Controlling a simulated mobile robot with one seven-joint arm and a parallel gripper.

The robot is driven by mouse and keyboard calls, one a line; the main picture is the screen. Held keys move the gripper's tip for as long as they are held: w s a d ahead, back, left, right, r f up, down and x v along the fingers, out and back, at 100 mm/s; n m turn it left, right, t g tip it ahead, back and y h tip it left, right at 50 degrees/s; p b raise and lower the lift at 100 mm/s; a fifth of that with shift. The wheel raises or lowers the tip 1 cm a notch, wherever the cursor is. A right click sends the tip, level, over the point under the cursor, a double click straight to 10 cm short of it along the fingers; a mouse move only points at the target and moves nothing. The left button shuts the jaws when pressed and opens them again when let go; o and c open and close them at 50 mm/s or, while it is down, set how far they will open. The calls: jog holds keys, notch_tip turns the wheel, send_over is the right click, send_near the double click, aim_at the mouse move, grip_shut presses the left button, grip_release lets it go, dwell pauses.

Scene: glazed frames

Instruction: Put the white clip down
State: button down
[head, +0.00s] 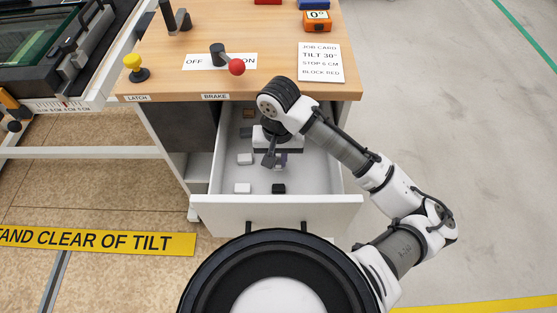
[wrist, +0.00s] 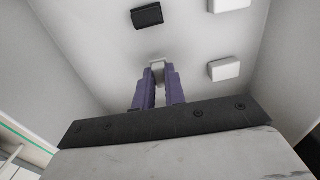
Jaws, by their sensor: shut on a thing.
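My gripper (head: 281,163) is inside the open drawer (head: 333,188), pointing down. In the wrist view its two purple fingers (wrist: 159,82) are shut on a small pale piece, the white clip (wrist: 158,64), which shows just beyond the fingertips. The fingers hide most of the clip. I cannot tell whether it touches the drawer floor. In the head view I cannot make the clip out.
In the drawer, a white block (head: 245,158) lies left of my gripper, another white block (head: 242,188) and a black block (head: 278,188) near the front. A brown block (head: 249,114) lies at the back. The drawer walls stand close around.

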aim_at(279, 162)
jog(key=shift+f, duration=0.6)
jog(key=shift+f, duration=0.1)
jog(key=shift+f, duration=0.15)
jog(key=c, duration=1.5)
grip_release()
jog(key=shift+o, duration=0.2)
notch_tip(279, 162, up, 13)
jog(key=p, duration=0.1)
jog(key=shift+f+p, duration=0.2)
jog(key=shift+p, duration=0.15)
